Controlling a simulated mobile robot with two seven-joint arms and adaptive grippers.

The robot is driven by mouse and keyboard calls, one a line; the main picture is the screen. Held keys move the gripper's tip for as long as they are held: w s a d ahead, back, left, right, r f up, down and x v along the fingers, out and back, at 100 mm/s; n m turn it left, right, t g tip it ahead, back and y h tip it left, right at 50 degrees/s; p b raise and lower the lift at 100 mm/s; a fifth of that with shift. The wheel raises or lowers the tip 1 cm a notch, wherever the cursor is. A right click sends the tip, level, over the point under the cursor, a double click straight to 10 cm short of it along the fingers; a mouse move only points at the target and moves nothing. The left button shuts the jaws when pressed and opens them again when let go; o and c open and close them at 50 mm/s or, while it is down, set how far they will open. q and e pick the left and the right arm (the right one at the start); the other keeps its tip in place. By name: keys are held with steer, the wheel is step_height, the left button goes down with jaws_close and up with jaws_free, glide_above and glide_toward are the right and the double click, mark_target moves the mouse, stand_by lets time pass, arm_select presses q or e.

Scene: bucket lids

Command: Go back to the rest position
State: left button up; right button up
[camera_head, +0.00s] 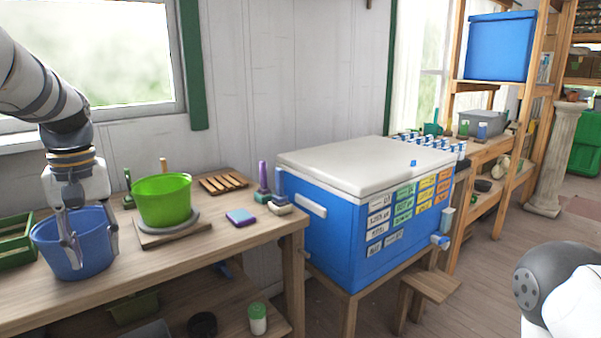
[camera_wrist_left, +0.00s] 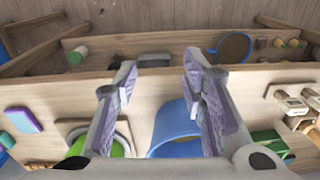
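My left gripper (camera_head: 72,245) points down at the blue bucket (camera_head: 75,258) on the left of the wooden table. In the left wrist view my left gripper (camera_wrist_left: 160,72) has its two fingers wide apart, with nothing seen clamped between them. The blue bucket (camera_wrist_left: 172,128) lies behind and partly beneath the right-hand finger there; I cannot tell whether they touch. The bucket stands upright. My right gripper is out of view; only part of my right arm shows at the lower right of the head view.
A green bucket (camera_head: 162,203) stands on a round grey piece and board right of the blue bucket. A green crate (camera_head: 14,242) is at the left. A purple-blue block (camera_head: 241,217) lies on the table (camera_head: 200,258). A blue chest (camera_head: 345,220) with a white lid stands beyond the table's right end.

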arm_select(q)
steer(key=s+d+f+m+g, duration=0.15)
steer(key=s+f, duration=0.25)
steer(key=f, duration=0.9)
steer(key=s+d+f+m, duration=0.15)
steer(key=s+f, duration=0.25)
steer(key=f, duration=1)
steer(key=s+d+f+m, duration=0.1)
steer(key=s+d+f, duration=0.1)
steer(key=s, duration=0.6)
steer(key=s+d+f+m, duration=0.1)
steer(key=s+d+f, duration=0.2)
steer(key=s, duration=0.6)
steer(key=s+d+f+m, duration=0.2)
steer(key=s+d, duration=0.3)
steer(key=s, duration=0.4)
steer(key=shift+d+f, duration=0.2)
steer(key=shift+f, duration=0.4)
